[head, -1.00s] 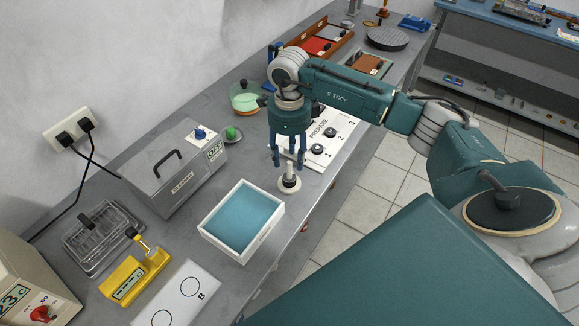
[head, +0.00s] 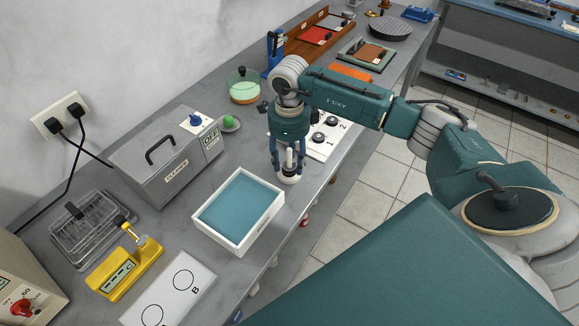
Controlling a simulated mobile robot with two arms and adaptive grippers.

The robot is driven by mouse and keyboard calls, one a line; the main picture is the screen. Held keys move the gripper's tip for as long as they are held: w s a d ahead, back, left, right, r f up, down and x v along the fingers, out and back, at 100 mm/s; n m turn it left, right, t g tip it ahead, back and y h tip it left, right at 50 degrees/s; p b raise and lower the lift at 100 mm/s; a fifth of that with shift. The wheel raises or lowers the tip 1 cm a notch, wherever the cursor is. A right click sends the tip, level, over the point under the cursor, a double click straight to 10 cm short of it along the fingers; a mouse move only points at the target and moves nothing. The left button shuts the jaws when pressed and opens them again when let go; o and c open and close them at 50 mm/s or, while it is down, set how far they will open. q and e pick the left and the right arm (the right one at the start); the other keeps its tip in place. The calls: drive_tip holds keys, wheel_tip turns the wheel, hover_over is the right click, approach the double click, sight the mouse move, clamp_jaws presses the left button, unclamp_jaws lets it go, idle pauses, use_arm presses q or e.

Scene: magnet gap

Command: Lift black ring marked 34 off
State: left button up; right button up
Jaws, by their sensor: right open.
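A white post (head: 289,158) stands on a round pale base (head: 289,179) near the front edge of the bench. A dark band low on the post, between the fingers, looks like the black ring (head: 289,171); its number is too small to read. My right gripper (head: 288,170) points down over the post. Its blue fingers are open, one on each side of the post. I cannot tell whether they touch the ring. My left gripper is not in view.
A white tray with a blue lining (head: 277,208) stands just left of the post. A white numbered panel (head: 316,151) lies behind the gripper. A grey cleaner box (head: 165,165), a green knob (head: 229,122) and a yellow device (head: 125,268) are farther left.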

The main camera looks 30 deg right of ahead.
sight(289, 149)
drive_tip(key=c, duration=0.9)
drive_tip(key=shift+r+p, duration=1.45)
drive_tip(key=shift+r, duration=1.1)
drive_tip(key=shift+r, duration=0.15)
drive_tip(key=shift+r+p, duration=1.45)
drive_tip(key=shift+r, duration=1)
drive_tip(key=shift+f, duration=0.1)
